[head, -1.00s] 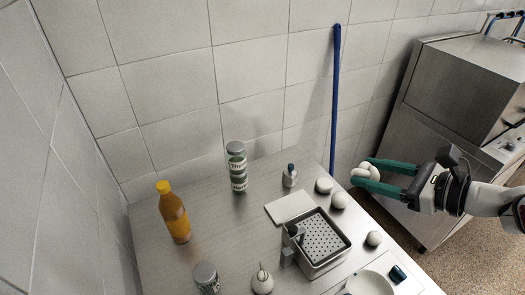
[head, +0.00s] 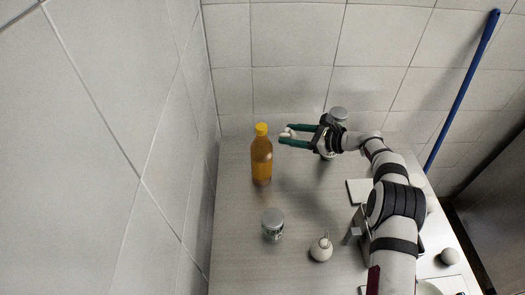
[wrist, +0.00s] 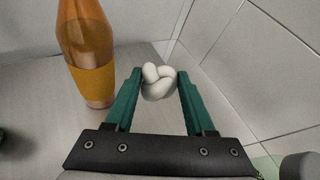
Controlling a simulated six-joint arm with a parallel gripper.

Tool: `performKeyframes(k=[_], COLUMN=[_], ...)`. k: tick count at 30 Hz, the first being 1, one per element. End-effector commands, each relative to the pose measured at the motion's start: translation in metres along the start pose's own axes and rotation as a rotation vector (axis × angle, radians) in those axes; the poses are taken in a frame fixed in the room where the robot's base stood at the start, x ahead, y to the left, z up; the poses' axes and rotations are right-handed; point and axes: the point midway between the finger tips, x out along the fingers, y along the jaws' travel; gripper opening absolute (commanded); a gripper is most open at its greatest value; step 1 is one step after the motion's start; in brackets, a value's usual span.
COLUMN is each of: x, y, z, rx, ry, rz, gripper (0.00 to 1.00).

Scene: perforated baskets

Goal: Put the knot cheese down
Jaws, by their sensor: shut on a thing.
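The knot cheese (wrist: 158,82) is a white, knotted lump held between the green fingertips of my gripper (wrist: 157,88) in the wrist view. In the head view the cheese (head: 287,133) shows small at the tips of my gripper (head: 284,137). My gripper is shut on it, up near the back wall, just right of the orange bottle. The cheese appears to be above the steel table (head: 240,225); its exact height is hard to tell.
The orange bottle (head: 261,160) with a yellow cap stands close left of my gripper; it also shows in the wrist view (wrist: 88,50). A tin (head: 273,225) and a white round item (head: 321,249) stand nearer. A green-labelled can (head: 339,115) is partly behind my gripper. My arm hides most of the basket.

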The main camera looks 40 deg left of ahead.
Motion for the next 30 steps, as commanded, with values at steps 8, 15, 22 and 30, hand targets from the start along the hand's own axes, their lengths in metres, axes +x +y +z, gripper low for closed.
performKeyframes(k=[8, 15, 22, 30], x=[0.088, 0.111, 0.116, 0.116], y=[0.017, 0.025, 0.027, 0.027], z=[-0.012, -0.037, -0.050, -0.049], rx=[-0.001, 0.002, 0.001, 0.001], ry=[-0.001, 0.002, 0.001, 0.001], rz=[0.001, -0.001, -0.003, -0.003], gripper=[0.00, 0.00, 0.00, 0.67])
